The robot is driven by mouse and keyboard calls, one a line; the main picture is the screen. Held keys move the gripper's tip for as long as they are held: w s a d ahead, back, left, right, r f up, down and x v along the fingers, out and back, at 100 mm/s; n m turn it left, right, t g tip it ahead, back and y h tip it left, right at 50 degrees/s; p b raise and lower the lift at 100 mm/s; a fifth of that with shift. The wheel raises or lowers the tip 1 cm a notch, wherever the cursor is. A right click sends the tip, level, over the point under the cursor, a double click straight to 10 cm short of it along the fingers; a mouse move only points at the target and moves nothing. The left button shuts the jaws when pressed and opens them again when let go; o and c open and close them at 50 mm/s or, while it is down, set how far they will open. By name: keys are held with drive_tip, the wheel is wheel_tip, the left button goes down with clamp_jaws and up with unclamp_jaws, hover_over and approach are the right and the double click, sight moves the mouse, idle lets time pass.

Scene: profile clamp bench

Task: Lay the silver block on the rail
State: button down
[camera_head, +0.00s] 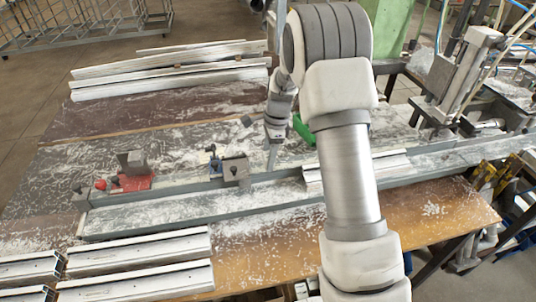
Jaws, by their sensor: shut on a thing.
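My gripper (272,143) points down above the back edge of the long grey rail, near the picture's middle. A slim light-grey piece (272,160) shows at its fingertips; I take it for the silver block, held shut in the jaws. It is small, and its full shape is partly hidden. Whether its lower end touches anything cannot be told. The rail (165,224) runs across the bench from the left to the right, dusted with white shavings. My arm hides part of it right of the middle.
A grey clamp block (235,169) stands on the rail's back side, left of my gripper. A red fixture (130,182) is further left. A green container (304,128) is just behind. White profiles (140,262) lie in front, others (170,72) at the back. A clamp machine (465,75) stands right.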

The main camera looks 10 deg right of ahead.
sight(267, 190)
drive_tip(key=shift+f+b, duration=3.7)
drive_tip(key=shift+f, duration=2.1)
drive_tip(key=shift+f, duration=0.4)
drive_tip(key=shift+c, duration=0.7)
unclamp_jaws()
drive_tip(key=shift+r, duration=0.15)
drive_tip(key=shift+w, duration=0.1)
